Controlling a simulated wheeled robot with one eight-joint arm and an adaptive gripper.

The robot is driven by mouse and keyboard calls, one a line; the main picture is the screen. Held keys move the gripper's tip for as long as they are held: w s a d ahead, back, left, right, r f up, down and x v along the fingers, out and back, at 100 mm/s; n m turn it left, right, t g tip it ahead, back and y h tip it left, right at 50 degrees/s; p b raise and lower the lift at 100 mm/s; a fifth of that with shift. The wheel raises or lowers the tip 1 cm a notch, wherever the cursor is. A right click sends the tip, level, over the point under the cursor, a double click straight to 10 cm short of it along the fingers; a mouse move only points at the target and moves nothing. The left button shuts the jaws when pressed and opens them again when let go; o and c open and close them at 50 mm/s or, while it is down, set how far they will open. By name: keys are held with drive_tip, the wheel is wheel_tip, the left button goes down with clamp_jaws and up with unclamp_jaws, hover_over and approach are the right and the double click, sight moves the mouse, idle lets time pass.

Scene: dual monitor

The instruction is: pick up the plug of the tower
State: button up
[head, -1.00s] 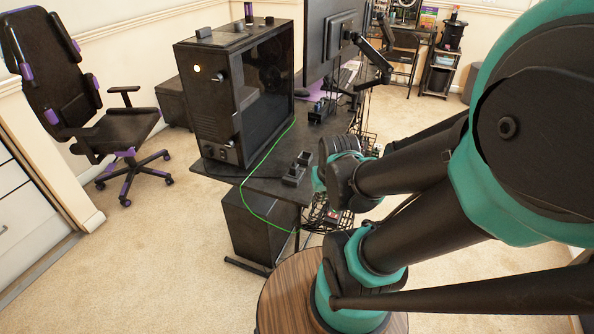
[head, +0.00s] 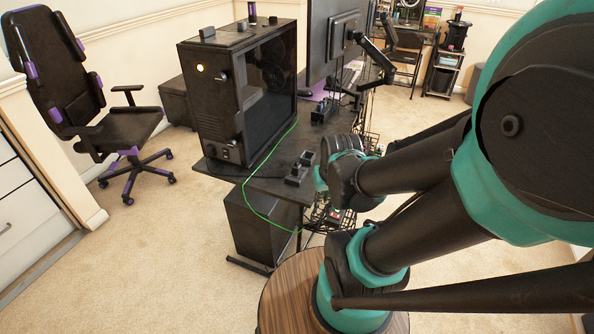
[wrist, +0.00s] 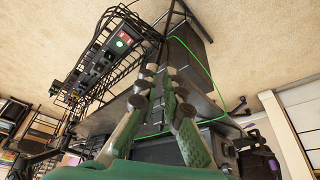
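The tower (head: 215,108) is a black PC case standing on the dark desk. A thin green cable (head: 245,200) runs from it across the desktop and hangs over the near edge. In the wrist view the green cable (wrist: 218,92) loops past the desk edge towards the wire basket (wrist: 143,30). A power strip (wrist: 124,40) with a lit green spot and red parts lies in that basket. I cannot make out the plug. My gripper (wrist: 160,70) is near the desk's underside, below the basket in the wrist view. Its fingertips look close together, with no held object clear.
A black box (head: 262,225) stands under the desk. Small black holders (head: 298,168) sit on the desktop near my gripper. A monitor on an arm (head: 335,45) rises behind. A black and purple chair (head: 110,110) stands left, with open carpet (head: 150,240) in front.

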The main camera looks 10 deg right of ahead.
drive_tip(key=o, duration=0.9)
drive_tip(key=w+a+r+n+g, duration=0.1)
drive_tip(key=w+r+n, duration=0.4)
drive_tip(key=w, duration=0.5)
drive_tip(key=shift+a+r+g, duration=0.25)
drive_tip(key=shift+r+g, duration=0.15)
drive_tip(key=shift+r, duration=0.3)
wheel_tip(320, 180, up, 6)
drive_tip(key=n+g, duration=0.2)
drive_tip(key=n, duration=0.4)
hover_over(297, 166)
wheel_tip(297, 166, down, 17)
drive_tip(key=shift+w+r, duration=0.1)
drive_tip(key=shift+w, duration=0.05)
